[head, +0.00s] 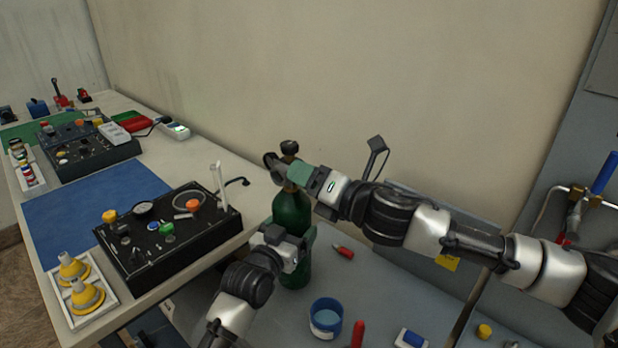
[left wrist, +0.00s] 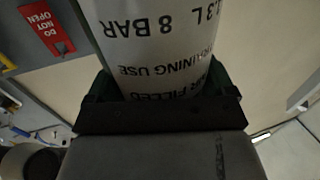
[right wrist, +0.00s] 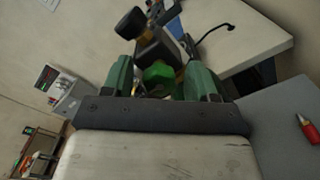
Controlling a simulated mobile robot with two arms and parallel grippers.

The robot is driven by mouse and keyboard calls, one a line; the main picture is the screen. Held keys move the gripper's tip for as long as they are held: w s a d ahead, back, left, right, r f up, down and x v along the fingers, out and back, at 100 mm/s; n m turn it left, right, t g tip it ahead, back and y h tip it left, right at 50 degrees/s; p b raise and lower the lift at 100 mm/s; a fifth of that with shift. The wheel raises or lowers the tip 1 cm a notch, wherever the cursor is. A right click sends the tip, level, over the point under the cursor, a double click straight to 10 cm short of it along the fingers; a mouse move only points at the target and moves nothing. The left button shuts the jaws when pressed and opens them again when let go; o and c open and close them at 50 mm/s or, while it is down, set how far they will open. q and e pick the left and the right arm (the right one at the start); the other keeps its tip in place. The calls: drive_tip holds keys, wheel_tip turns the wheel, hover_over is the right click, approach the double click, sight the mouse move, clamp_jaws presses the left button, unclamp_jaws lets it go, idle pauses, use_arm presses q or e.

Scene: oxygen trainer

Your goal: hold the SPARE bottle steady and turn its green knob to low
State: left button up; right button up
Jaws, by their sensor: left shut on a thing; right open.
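The green bottle (head: 291,212) stands upright on the grey surface behind my grippers. My left gripper (head: 291,246) is shut around its body, low down. In the left wrist view the bottle (left wrist: 160,35) shows a pale face with upside-down print, including "8 BAR" and "TRAINING USE"; the word SPARE is not readable. My right gripper (head: 287,173) is open at the bottle's top. In the right wrist view the green knob (right wrist: 158,76) lies between the open fingers of my right gripper (right wrist: 161,80), below a dark valve body. I cannot tell whether they touch it, nor its setting.
A black control panel (head: 168,238) and yellow masks (head: 74,268) sit on the left bench. A blue tub (head: 326,317), a red-handled item (head: 343,252) and a red marker (head: 358,334) are on the grey surface. The wall is close behind.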

drive_tip(key=c, duration=0.9)
drive_tip(key=shift+c, duration=0.2)
drive_tip(key=shift+m, duration=0.3)
drive_tip(key=m, duration=0.8)
drive_tip(key=shift+m, duration=0.4)
drive_tip(key=m, duration=0.4)
drive_tip(key=shift+m, duration=2.2)
